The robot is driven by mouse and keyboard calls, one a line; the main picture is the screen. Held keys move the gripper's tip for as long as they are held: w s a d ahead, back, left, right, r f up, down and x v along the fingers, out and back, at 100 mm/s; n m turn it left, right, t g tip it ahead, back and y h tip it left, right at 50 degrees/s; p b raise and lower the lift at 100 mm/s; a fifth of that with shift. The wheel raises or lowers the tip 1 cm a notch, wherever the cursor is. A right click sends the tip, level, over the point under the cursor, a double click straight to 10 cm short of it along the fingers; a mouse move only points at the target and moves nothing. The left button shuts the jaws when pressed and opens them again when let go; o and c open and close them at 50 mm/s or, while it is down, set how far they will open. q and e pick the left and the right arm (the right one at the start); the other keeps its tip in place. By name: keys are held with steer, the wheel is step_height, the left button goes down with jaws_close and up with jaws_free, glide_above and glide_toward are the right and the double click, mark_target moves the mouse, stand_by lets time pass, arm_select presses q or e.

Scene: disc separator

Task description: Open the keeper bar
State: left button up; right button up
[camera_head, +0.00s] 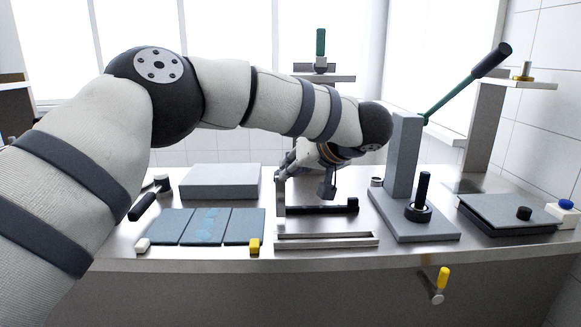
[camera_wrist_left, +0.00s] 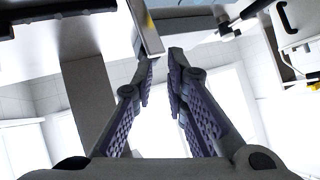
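A dark bar (camera_head: 320,209) lies low on the bench at the centre in the head view, with a black block at its right end and a pale upright post (camera_head: 280,200) at its left end. It looks like the keeper bar, but I cannot be sure. My left gripper (camera_head: 284,172) is above the post, its fingers partly hidden by each other. In the left wrist view the two purple-padded fingers (camera_wrist_left: 162,62) stand apart with a narrow empty gap. My right gripper is not in view.
A long metal tray (camera_head: 326,241) lies in front of the bar. A grey press (camera_head: 403,160) with a long lever (camera_head: 465,83) stands to the right. A dark plate (camera_head: 505,214) lies right.

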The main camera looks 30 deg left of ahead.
arm_select(q)
steer(key=s+f+t+y, duration=0.2)
steer(key=s+f+y, duration=0.1)
steer(key=s+f+t+y, duration=0.1)
steer(key=s+t+y, duration=0.1)
steer(key=shift+s+d+f+p, duration=0.25)
steer(key=shift+d+f+p, duration=0.05)
steer(key=shift+f+p, duration=0.05)
jaws_close()
steer(key=s+d+f+m+t+h, duration=0.2)
steer(key=s+d+f+t+h, duration=0.15)
steer(key=s+t, duration=0.35)
steer(key=t, duration=0.1)
glide_toward(278, 182)
steer(key=shift+h, duration=0.45)
steer(key=x, duration=0.7)
steer(key=shift+s+a+r, duration=0.1)
steer(key=shift+s+a, duration=0.05)
steer(key=shift+s, duration=0.05)
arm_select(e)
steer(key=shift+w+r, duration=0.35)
